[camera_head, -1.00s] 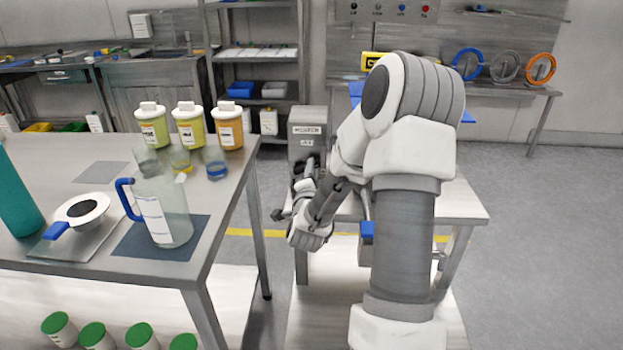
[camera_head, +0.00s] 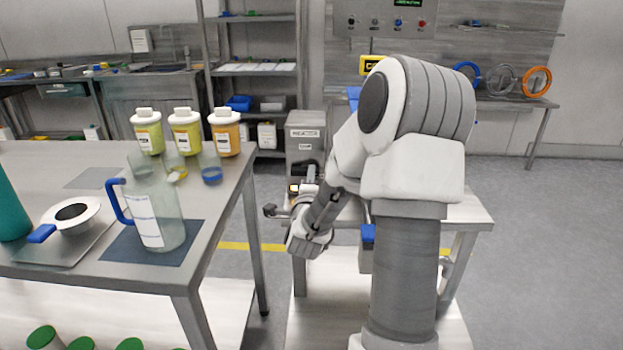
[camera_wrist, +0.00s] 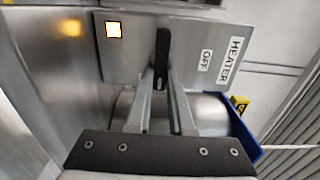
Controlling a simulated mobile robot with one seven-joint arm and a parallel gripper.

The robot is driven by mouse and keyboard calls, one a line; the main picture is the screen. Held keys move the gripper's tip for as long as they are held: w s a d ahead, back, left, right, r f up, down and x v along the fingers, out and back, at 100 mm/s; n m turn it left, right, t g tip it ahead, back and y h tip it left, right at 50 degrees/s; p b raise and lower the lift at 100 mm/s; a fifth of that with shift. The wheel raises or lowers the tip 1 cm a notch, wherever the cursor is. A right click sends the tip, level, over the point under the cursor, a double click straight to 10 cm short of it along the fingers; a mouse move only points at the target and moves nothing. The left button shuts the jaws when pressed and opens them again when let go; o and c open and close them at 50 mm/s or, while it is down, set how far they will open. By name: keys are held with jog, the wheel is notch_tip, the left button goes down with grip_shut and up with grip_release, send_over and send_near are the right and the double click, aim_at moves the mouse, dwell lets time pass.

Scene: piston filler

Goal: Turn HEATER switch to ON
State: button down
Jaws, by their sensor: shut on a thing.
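In the wrist view the grey HEATER panel (camera_wrist: 196,50) carries a HEATER label (camera_wrist: 236,63) and an OFF label (camera_wrist: 205,61), both turned on their side. A black switch handle (camera_wrist: 162,52) stands on the panel, left of the OFF label. My gripper (camera_wrist: 160,76) has its two fingers closed on this handle. A square lamp (camera_wrist: 114,30) left of the handle glows white with an orange edge. In the head view my gripper is at the front of a grey machine (camera_head: 305,137), largely hidden by my arm, and the handle cannot be made out.
A steel table (camera_head: 215,220) on the left holds a jug (camera_head: 158,215) and several lidded bottles. A blue part (camera_wrist: 240,135) and a curved metal surface lie close to my fingers in the wrist view. Grey floor (camera_head: 540,230) is clear on the right.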

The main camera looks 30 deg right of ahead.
jog(key=shift+r, duration=0.1)
jog(key=c, duration=0.8)
grip_release()
jog(key=shift+s, duration=0.1)
